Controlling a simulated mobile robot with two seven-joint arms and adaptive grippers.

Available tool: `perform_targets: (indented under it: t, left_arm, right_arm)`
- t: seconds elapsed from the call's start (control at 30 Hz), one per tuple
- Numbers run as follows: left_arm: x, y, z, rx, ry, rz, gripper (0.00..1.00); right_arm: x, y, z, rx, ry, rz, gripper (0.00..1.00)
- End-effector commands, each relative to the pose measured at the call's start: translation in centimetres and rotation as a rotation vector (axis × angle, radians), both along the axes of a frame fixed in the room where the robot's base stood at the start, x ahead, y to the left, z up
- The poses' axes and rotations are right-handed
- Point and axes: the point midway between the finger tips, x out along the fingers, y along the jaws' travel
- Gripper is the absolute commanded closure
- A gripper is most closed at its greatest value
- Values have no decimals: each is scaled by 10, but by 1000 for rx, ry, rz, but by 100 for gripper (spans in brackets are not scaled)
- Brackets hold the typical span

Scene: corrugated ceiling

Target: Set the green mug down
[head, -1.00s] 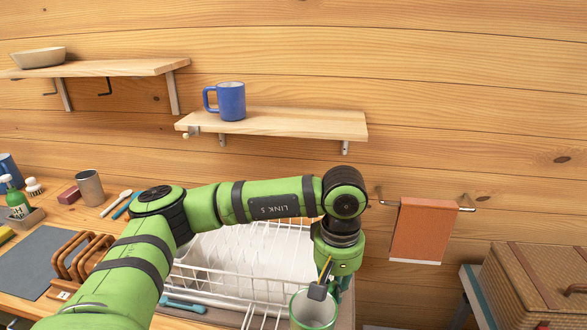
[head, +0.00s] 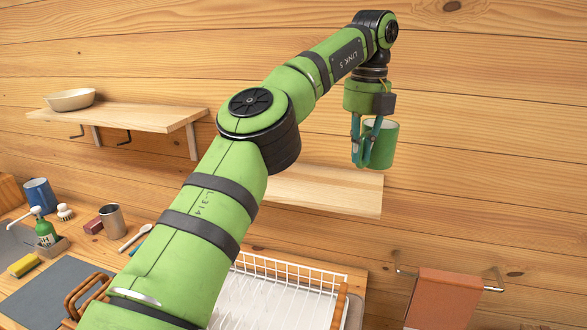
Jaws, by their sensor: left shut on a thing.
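My left gripper (head: 362,160) is shut on the green mug (head: 384,146) and points down. The mug is upright, with the fingers at its left side, where its handle cannot be made out. In the picture the mug is at the right end of the lower wooden shelf (head: 325,190), its base higher than the shelf's front edge. I cannot tell whether it touches the shelf or how far out from the wall it is. My right gripper is not in view.
My left arm hides the shelf's left part. Another wooden shelf (head: 150,117) at upper left holds a cream bowl (head: 70,99). Below are a white dish rack (head: 270,290), a blue mug (head: 39,195) and a metal cup (head: 112,221). An orange towel (head: 440,298) hangs lower right.

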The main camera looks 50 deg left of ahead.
Motion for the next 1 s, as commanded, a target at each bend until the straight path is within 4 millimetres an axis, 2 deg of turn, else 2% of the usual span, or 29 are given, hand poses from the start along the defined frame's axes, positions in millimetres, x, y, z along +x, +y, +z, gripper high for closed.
perform_targets:
  t: [0.1, 0.2, 0.27, 0.43, 0.63, 0.7, 0.87, 1.0]
  left_arm:
    - [-1, 3, 11, 1, -1, 73, 100]
    - [-4, 11, 8, -2, 2, 98, 100]
    - [-6, 20, 2, -3, 3, 101, 100]
    - [-16, 57, -22, -4, 2, 102, 100]
    - [-27, 97, -45, -3, 2, 99, 100]
    - [-29, 107, -49, -1, 3, 98, 100]
    - [-32, 117, -57, 0, 1, 95, 100]
    - [-33, 119, -72, 1, 4, 93, 100]
  right_arm:
    - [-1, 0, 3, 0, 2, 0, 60]
    - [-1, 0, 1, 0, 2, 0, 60]
    - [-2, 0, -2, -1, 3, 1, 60]
    - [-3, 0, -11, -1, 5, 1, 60]
    - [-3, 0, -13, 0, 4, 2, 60]
    - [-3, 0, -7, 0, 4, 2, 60]
    - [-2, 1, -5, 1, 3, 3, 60]
    - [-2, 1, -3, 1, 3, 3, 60]
